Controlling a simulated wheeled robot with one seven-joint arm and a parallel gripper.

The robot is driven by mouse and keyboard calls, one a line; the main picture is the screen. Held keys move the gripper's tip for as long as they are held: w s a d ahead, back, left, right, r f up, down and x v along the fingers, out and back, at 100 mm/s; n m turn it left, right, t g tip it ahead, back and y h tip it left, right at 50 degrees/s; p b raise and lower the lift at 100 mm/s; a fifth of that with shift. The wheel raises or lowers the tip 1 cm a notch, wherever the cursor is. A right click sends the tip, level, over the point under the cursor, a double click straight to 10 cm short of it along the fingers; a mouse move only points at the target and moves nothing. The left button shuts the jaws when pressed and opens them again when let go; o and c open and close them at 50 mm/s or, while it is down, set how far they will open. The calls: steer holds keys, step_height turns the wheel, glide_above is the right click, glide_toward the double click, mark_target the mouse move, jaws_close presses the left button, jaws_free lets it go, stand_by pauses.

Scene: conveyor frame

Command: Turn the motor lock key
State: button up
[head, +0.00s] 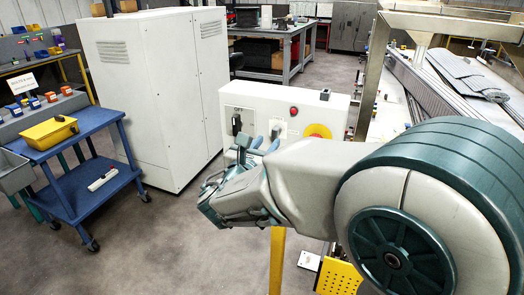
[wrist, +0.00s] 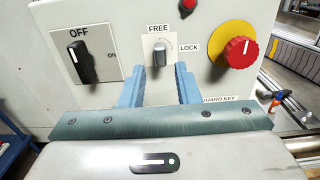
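The motor lock key (wrist: 159,53) is a small grey key on a white plate, with FREE above it and LOCK to its right. Its handle stands upright, under FREE. My gripper (wrist: 160,70) is open, with one blue finger on each side, just below and in front of the key. Whether the fingers touch the key, I cannot tell. In the head view my gripper (head: 258,146) is in front of the white control box (head: 245,95), and the key is hard to make out there.
On the same panel, a black OFF/ON switch (wrist: 80,62) is left of the key. A red knob on a yellow disc (wrist: 240,51) is right of it. A blue cart (head: 85,190) with a yellow case and a white cabinet (head: 155,90) stand to the left.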

mark_target(274, 135)
steer(key=x, duration=0.5)
steer(key=c, duration=0.6)
steer(key=m, duration=1.7)
steer(key=shift+m, duration=0.4)
steer(key=o, duration=0.8)
steer(key=shift+s, duration=0.1)
steer(key=shift+o, duration=0.2)
